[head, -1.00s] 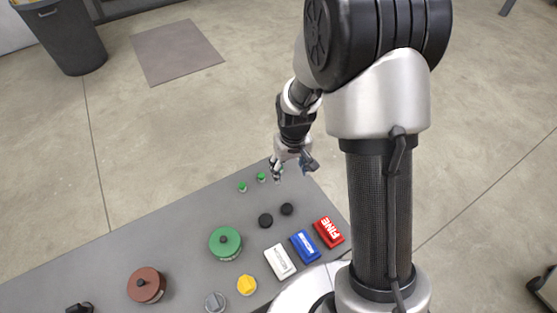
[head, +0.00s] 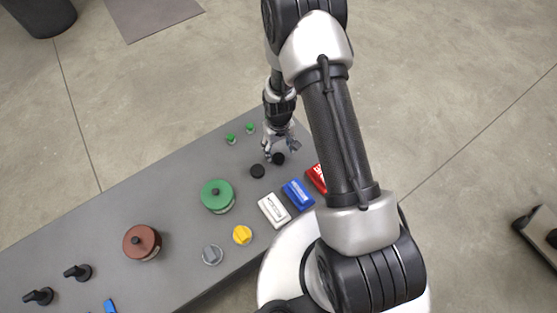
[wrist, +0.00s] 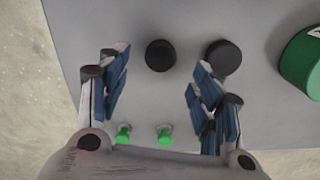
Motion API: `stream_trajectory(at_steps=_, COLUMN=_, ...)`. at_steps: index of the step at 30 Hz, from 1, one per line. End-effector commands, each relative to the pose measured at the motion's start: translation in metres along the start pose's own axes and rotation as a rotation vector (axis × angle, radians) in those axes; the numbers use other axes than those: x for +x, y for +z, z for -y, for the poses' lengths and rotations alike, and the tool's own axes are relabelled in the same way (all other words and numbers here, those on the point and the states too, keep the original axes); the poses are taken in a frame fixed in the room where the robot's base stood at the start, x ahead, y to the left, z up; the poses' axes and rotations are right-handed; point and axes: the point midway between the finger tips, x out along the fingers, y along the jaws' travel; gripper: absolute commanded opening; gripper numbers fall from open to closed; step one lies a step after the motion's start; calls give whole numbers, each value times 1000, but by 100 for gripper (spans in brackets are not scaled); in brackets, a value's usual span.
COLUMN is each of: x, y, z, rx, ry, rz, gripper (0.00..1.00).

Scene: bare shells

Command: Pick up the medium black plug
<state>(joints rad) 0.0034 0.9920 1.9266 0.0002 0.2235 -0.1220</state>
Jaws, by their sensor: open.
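Two round black plugs lie on the grey table. One black plug (head: 278,158) is right by my gripper; it shows in the wrist view (wrist: 160,55) ahead of the gap between my fingers. The other black plug (head: 257,171) lies closer to the green disc; in the wrist view (wrist: 223,57) it is beyond the right finger and looks slightly larger. I cannot tell for certain which is the medium one. My gripper (head: 281,152) points down above the table; in the wrist view (wrist: 158,80) its blue-padded fingers are apart with nothing between them.
A large green disc (head: 217,196), a brown disc (head: 141,242) and white (head: 274,210), blue (head: 299,194) and red (head: 317,178) blocks are also on the table. Yellow (head: 242,235) and grey (head: 212,255) knobs sit near the front edge.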

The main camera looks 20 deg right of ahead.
Motion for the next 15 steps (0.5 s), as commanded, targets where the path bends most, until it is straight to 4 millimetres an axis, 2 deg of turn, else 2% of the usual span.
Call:
stream_trajectory(at_steps=7, x=15, y=-1, z=0, rx=0, ry=0, rz=0, gripper=59)
stream_trajectory(at_steps=15, x=54, y=-4, z=1, rx=0, ry=0, rz=2, gripper=59)
